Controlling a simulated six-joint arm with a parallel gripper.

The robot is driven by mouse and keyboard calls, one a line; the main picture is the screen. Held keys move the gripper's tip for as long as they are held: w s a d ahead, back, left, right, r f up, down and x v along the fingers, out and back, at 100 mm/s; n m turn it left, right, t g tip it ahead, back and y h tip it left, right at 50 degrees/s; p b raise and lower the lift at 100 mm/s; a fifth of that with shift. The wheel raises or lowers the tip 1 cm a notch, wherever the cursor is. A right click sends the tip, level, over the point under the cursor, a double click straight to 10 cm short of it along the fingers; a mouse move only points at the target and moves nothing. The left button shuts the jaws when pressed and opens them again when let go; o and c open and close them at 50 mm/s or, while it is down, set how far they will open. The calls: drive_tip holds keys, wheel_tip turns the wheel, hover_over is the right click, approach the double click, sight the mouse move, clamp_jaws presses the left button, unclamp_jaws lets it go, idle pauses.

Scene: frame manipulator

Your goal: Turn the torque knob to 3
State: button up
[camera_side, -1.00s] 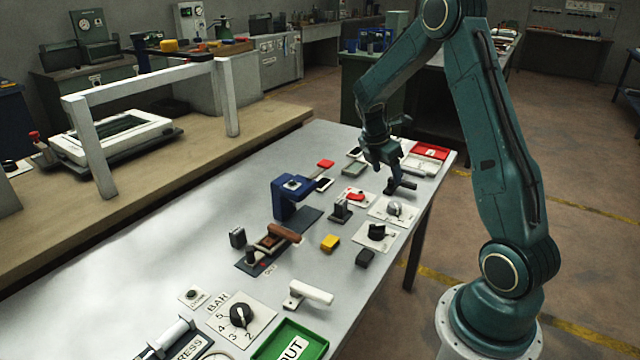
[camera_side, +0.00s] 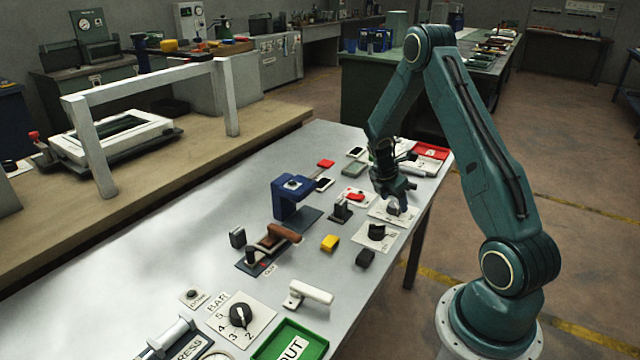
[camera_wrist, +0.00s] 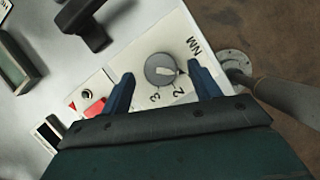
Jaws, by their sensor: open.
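The pointer lies toward the right of the picture, not at the 3. My gripper (camera_wrist: 161,72) is open, with one blue finger on each side of the knob and gaps between. In the side view my gripper (camera_side: 395,192) is low over the plate and partly hides the knob (camera_side: 393,209).
A dark block (camera_side: 365,257) and a yellow block (camera_side: 330,242) lie nearer. A red tray (camera_side: 431,151) is at the far table end.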

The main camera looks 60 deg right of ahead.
drive_tip(key=shift+s+d+f, duration=0.1)
drive_tip(key=shift+d+f, duration=0.15)
drive_tip(key=shift+f, duration=0.4)
drive_tip(key=c, duration=1)
drive_tip(key=shift+o, duration=0.2)
